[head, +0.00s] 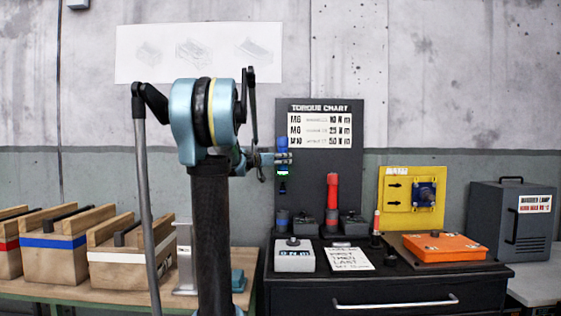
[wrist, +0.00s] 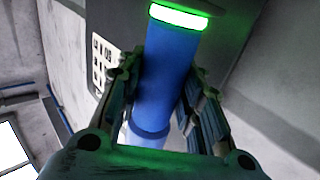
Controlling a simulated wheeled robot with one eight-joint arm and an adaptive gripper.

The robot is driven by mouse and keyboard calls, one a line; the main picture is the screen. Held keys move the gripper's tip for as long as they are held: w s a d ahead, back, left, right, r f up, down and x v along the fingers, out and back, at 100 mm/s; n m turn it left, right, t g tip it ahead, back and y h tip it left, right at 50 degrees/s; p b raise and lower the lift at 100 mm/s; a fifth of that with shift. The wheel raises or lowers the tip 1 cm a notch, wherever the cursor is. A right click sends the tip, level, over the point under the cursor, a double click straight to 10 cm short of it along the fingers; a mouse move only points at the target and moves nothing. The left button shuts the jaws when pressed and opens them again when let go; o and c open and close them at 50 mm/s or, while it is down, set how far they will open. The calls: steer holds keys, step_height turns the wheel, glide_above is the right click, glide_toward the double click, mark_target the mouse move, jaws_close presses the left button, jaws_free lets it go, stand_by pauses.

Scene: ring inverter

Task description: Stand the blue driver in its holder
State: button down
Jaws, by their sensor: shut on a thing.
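The blue driver (head: 282,145) is upright in the air in front of the dark torque chart panel, with a glowing green band low on it. My gripper (head: 279,158) is shut around it from the left. In the wrist view the blue driver (wrist: 165,80) runs between the two fingers of my gripper (wrist: 162,82), its green ring lit. A red driver (head: 332,190) stands upright in the middle holder.
A grey box with a white label (head: 294,258), a paper note (head: 349,258) and an orange case (head: 444,246) lie on the dark cabinet top. A yellow board (head: 410,200) stands at right. Wooden crates (head: 60,255) are at left. Air around the driver looks clear.

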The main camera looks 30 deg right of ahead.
mark_target(279, 172)
steer(key=shift+f, duration=8)
steer(key=c, duration=1)
jaws_free()
steer(key=shift+c, duration=0.2)
steer(key=shift+f, duration=0.1)
step_height(279, 172, up, 10)
